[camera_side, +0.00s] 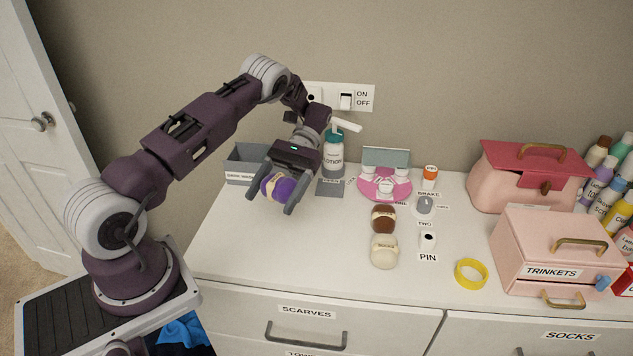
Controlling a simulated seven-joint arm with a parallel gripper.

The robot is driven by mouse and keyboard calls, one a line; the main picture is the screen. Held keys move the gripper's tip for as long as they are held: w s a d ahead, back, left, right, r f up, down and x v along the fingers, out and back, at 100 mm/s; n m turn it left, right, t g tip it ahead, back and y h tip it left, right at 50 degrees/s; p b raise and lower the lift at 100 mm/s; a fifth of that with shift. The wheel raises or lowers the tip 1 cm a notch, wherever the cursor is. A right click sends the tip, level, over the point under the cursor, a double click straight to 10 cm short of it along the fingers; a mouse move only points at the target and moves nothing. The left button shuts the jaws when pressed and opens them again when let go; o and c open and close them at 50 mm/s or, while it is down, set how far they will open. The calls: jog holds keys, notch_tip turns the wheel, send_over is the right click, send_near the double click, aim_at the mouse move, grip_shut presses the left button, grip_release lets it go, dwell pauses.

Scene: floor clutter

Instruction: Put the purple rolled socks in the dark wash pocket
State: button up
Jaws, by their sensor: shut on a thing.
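The purple rolled socks (284,189), with a pale band around them, are between the fingers of my gripper (278,193). My gripper is shut on them and holds them near the left end of the white dresser top. A grey open-topped box (240,179) stands just behind and to the left of the socks. Its front label reads something like "DARK WASH", partly too small to be sure. My gripper and the socks appear in front of the box's right part, and its inside is mostly hidden. I cannot tell how high the socks are above the dresser.
A lotion bottle (333,158) stands close behind my gripper. Brown rolled socks (383,218) and cream rolled socks (384,251) lie mid-dresser. A pink tray (385,187), a yellow ring (470,272) and a pink trinkets box (545,255) are farther right. The dresser's front left is clear.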

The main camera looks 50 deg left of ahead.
jog(key=w+a+r+m+t+y, duration=0.1)
jog(key=a+m+y, duration=0.6)
jog(key=a, duration=0.8)
jog(key=w+a+r+m+t+y, duration=0.1)
jog(key=a+m+y, duration=0.6)
jog(key=a, duration=0.8)
jog(key=w+r+y, duration=0.1)
jog(key=w, duration=0.1)
jog(key=shift+w+a+t+y, duration=0.2)
jog(key=shift+w+t+y, duration=0.1)
jog(key=shift+w, duration=0.1)
jog(key=shift+d+r, duration=0.1)
jog(key=shift+f, duration=2.9)
jog(key=o, duration=1.4)
jog(key=shift+c, duration=0.2)
jog(key=shift+w, duration=0.1)
